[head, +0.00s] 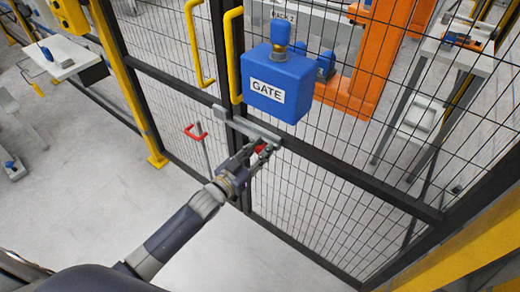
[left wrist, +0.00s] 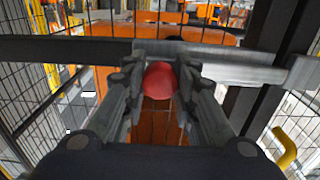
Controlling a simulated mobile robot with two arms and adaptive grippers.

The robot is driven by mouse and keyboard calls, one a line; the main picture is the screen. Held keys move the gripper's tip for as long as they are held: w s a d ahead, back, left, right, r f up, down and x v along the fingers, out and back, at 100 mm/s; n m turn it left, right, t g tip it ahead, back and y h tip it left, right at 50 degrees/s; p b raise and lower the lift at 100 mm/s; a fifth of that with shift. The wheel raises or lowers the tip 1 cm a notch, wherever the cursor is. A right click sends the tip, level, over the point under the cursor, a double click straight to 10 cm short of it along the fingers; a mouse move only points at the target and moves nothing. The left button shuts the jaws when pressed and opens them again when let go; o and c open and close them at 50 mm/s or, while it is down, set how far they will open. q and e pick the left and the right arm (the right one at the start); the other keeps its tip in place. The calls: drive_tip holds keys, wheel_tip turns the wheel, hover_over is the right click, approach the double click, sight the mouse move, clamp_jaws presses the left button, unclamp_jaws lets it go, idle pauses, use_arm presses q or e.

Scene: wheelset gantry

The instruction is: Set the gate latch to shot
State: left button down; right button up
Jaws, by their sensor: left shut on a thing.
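The gate latch is a grey metal bar (head: 250,125) lying along the dark cross rail, below the blue box marked GATE (head: 277,83). The bar also shows in the left wrist view (left wrist: 225,63), running right towards a grey bracket (left wrist: 301,74). My left gripper (head: 258,152) is at the bar's right end. In the left wrist view its fingers are shut on a red round knob (left wrist: 160,81), one on each side. The fingers partly hide the knob in the head view. My right gripper is not in view.
Dark wire mesh panels surround the latch. Two yellow handles (head: 233,55) (head: 193,45) stand upright above it. Behind the mesh are an orange frame (head: 375,55) and a red-handled item (head: 195,132).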

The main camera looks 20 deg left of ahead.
sight(252, 136)
use_arm(q)
drive_tip(key=a, duration=0.1)
drive_tip(key=w+a, duration=0.1)
drive_tip(key=a, duration=0.1)
drive_tip(key=w+a, duration=0.1)
drive_tip(key=a, duration=0.1)
drive_tip(key=shift+a, duration=0.15)
drive_tip(key=shift+r, duration=0.1)
drive_tip(key=c, duration=1.4)
unclamp_jaws()
drive_tip(key=shift+c, duration=0.2)
drive_tip(key=shift+o, duration=0.8)
drive_tip(key=shift+a, duration=0.15)
drive_tip(key=shift+s, duration=0.15)
drive_tip(key=shift+s, duration=0.3)
drive_tip(key=v, duration=1.1)
